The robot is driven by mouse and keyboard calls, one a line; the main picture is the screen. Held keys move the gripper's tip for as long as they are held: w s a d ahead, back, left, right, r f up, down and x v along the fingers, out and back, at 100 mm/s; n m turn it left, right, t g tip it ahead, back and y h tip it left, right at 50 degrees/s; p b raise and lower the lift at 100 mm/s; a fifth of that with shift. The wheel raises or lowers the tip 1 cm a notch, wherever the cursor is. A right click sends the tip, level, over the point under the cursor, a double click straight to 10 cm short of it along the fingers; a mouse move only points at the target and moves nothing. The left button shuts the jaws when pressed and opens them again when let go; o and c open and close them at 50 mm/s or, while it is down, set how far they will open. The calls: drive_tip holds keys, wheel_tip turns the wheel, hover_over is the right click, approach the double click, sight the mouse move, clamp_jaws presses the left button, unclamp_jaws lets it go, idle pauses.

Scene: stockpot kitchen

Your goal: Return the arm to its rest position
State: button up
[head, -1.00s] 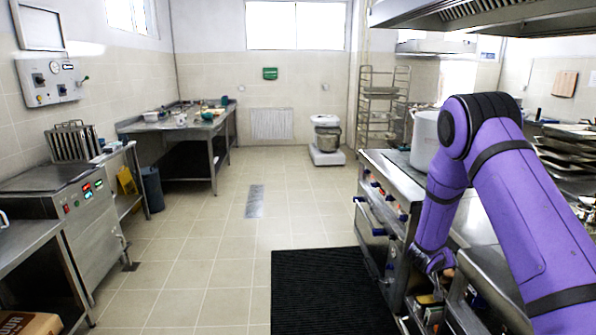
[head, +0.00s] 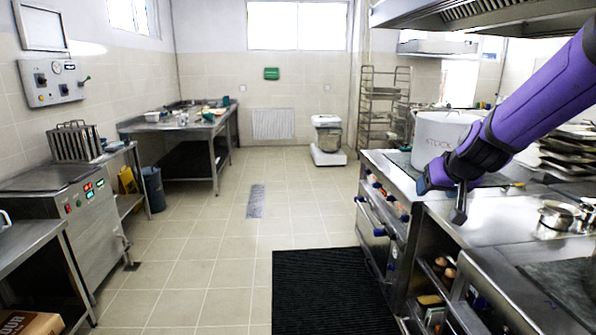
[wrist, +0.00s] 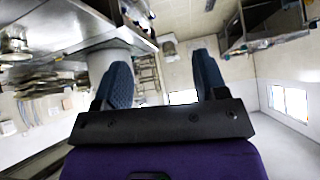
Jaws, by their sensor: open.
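My arm extends in from the upper right of the head view. My gripper (head: 432,180) is at its lower left end, near the front edge of the stove counter and in front of the stockpot. In the wrist view, the two blue fingers of my gripper (wrist: 162,80) stand well apart, with only the distant room between them. The gripper is open and empty. The fingers are small and partly overlapped in the head view.
A white stockpot (head: 428,132) marked "STOCK" stands on the stove just behind my gripper. A pan (head: 557,214) sits on the counter at right. Trays (head: 572,150) are stacked behind my arm. Open floor and a black mat (head: 328,290) lie left of the stove.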

drive_tip(key=s+r+g, duration=0.1)
drive_tip(key=s+r, duration=0.2)
drive_tip(key=s, duration=1.2)
drive_tip(key=s+a+r+g, duration=0.1)
drive_tip(key=s+r, duration=0.3)
drive_tip(key=s, duration=1.2)
drive_tip(key=shift+s+r+n+g, duration=0.15)
drive_tip(key=shift+n+g, duration=0.15)
drive_tip(key=shift+g, duration=0.3)
